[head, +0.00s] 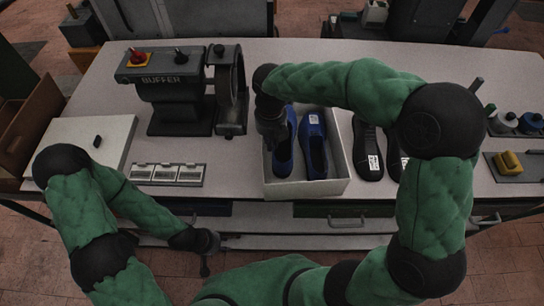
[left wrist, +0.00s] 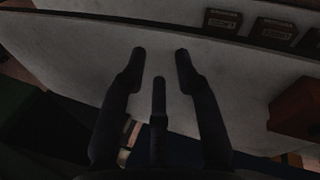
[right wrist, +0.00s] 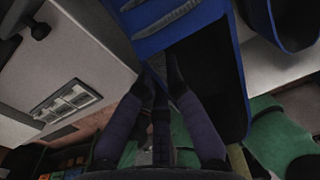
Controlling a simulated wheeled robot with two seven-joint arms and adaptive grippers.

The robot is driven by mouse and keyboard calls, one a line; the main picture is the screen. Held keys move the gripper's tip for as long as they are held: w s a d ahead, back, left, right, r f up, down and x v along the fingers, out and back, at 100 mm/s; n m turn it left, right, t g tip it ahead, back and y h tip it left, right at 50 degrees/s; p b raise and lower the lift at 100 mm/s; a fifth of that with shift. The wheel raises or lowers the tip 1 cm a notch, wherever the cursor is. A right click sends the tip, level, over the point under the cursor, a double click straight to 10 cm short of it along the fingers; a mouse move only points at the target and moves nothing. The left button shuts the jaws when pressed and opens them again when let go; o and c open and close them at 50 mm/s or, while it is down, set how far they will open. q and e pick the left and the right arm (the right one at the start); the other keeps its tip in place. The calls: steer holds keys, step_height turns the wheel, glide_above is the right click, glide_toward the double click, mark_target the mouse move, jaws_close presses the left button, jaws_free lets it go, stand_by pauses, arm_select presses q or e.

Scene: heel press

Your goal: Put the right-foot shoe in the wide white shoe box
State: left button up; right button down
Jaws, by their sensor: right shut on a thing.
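Two blue shoes are in the open wide white shoe box (head: 330,188) in the head view, side by side. My right gripper (head: 271,138) is shut on the left one (head: 284,158), at its side by the box's left wall. This blue shoe also shows large in the right wrist view (right wrist: 205,35), against the gripper (right wrist: 158,80). The other blue shoe (head: 313,150) has a white label. I cannot tell whether the held shoe touches the box floor. My left gripper (head: 205,262) is open and empty in front of the table; its spread fingers show in the left wrist view (left wrist: 160,58).
Black shoes (head: 368,150) stand right of the box, partly behind my right arm. A buffer machine (head: 168,85) stands left of it. A white lid-like board (head: 75,145) and a small-case row (head: 166,174) lie at left. Yellow and dark items (head: 510,160) sit at right.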

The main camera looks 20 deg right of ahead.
steer(key=shift+f+b, duration=0.65)
steer(key=shift+f, duration=2.9)
steer(key=shift+f, duration=0.1)
steer(key=c, duration=1.8)
jaws_free()
steer(key=shift+f, duration=0.1)
steer(key=o, duration=0.4)
step_height(320, 180, up, 12)
steer(key=shift+r+p, duration=0.15)
steer(key=shift+p, duration=1.1)
